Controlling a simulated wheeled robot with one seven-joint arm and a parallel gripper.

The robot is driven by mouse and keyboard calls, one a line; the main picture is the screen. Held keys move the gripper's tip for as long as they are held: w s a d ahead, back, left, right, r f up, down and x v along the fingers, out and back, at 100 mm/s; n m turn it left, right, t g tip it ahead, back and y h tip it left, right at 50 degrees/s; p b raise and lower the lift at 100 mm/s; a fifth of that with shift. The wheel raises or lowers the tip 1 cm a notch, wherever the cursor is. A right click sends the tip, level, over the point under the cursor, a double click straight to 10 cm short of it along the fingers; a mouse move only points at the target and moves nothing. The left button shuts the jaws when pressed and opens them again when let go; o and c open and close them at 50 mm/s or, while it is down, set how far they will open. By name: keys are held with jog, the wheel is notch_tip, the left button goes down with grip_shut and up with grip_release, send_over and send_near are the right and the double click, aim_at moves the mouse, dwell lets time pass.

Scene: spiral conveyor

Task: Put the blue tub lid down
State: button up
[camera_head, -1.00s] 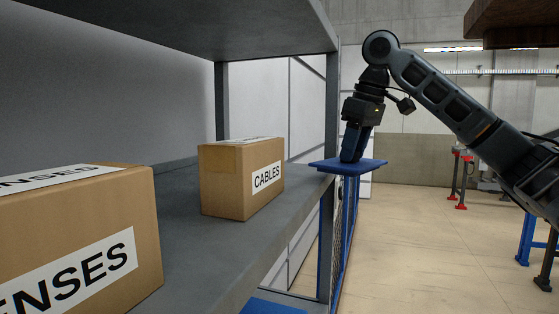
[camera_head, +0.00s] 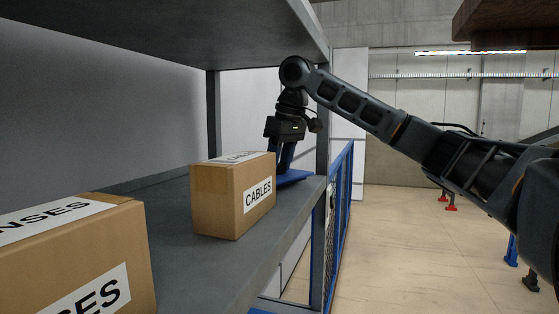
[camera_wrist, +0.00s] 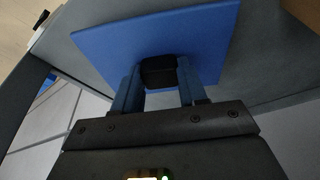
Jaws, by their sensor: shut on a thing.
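The blue tub lid (camera_wrist: 205,50) is a flat blue slab with a black knob (camera_wrist: 158,72), seen in the wrist view. My gripper (camera_wrist: 158,80) is shut on the knob, one blue finger on each side. In the head view the lid (camera_head: 294,177) is at the far end of the grey shelf board, behind the CABLES box, which hides part of it. My gripper (camera_head: 285,155) is above the lid there, its fingertips partly hidden by the box. The lid is low over the board; I cannot tell whether it touches it.
The CABLES box (camera_head: 213,205) stands on the grey shelf (camera_head: 200,275) just in front of the lid. The LENSES box (camera_head: 110,240) is nearer at left. A shelf post (camera_head: 322,120) stands right of my gripper, and another board (camera_head: 180,30) is overhead.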

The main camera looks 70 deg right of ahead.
jog(key=shift+f, duration=0.2)
jog(key=shift+f, duration=0.15)
jog(key=o, duration=1.2)
jog(key=shift+c, duration=0.2)
jog(key=shift+r, duration=0.25)
jog(key=s+a+b, duration=0.2)
jog(key=s+a, duration=0.1)
jog(key=s, duration=0.8)
jog(key=shift+s+a+r, duration=0.4)
jog(key=shift+r, duration=0.05)
